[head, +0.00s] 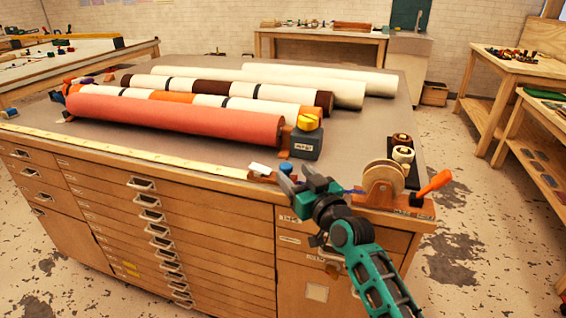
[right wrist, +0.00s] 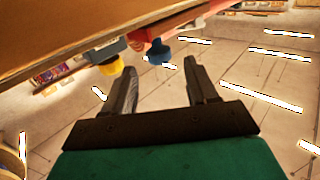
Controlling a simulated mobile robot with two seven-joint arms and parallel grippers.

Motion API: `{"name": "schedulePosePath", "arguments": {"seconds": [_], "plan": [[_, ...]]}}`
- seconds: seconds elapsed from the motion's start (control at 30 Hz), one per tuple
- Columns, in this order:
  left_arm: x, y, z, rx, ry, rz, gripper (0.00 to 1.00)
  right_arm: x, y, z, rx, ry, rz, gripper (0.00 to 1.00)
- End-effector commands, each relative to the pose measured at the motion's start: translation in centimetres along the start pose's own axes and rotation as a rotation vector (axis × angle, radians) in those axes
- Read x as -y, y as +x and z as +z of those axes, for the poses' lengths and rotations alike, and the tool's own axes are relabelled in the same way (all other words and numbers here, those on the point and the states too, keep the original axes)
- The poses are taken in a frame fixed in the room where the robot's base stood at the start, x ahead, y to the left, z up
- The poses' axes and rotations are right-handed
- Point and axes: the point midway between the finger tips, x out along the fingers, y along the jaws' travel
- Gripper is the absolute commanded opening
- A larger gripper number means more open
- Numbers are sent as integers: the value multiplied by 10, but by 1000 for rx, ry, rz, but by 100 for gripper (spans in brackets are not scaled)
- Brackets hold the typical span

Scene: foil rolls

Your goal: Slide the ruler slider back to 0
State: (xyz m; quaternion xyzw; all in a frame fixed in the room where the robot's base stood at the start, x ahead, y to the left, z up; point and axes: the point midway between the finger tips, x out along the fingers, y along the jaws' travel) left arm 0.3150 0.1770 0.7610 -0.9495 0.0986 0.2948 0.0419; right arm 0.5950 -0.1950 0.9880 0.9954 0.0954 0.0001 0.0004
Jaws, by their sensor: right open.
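The ruler (head: 130,148) is a pale yellow strip along the front edge of the cabinet top. The slider (head: 262,174), a small wooden block with a white piece, sits at the ruler's right end. A blue knob (head: 286,167) is beside it. My right gripper (head: 289,180) is open, right by the blue knob at the front edge. In the right wrist view a blue knob (right wrist: 158,52) shows between and beyond the open fingers (right wrist: 160,76), with nothing held. Whether a finger touches the knob cannot be told. My left gripper is not in view.
A red roll (head: 180,118) and several other rolls lie behind the ruler. A dark grey block with a yellow knob (head: 306,142) stands behind the blue knob. A tape dispenser (head: 383,186) with an orange handle (head: 435,182) stands close at right.

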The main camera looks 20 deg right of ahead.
Motion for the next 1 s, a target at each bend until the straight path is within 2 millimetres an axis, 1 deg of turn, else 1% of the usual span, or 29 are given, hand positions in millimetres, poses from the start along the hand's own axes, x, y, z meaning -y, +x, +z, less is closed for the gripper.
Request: {"name": "schedulePosePath", "arguments": {"seconds": [0.03,0.2,0.4,0.57,0.83,0.87,1.0], "plan": [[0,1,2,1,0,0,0,0,11,0,-2,3,0,58],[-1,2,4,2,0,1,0,0,40,0,-1,1,0,58],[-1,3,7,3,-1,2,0,0,62,1,0,2,-1,58],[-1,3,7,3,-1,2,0,0,69,0,0,0,0,58],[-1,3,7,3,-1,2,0,0,70,0,0,1,0,58],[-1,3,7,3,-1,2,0,0,70,0,0,1,0,57],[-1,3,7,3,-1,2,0,0,70,0,0,1,0,43]]}}
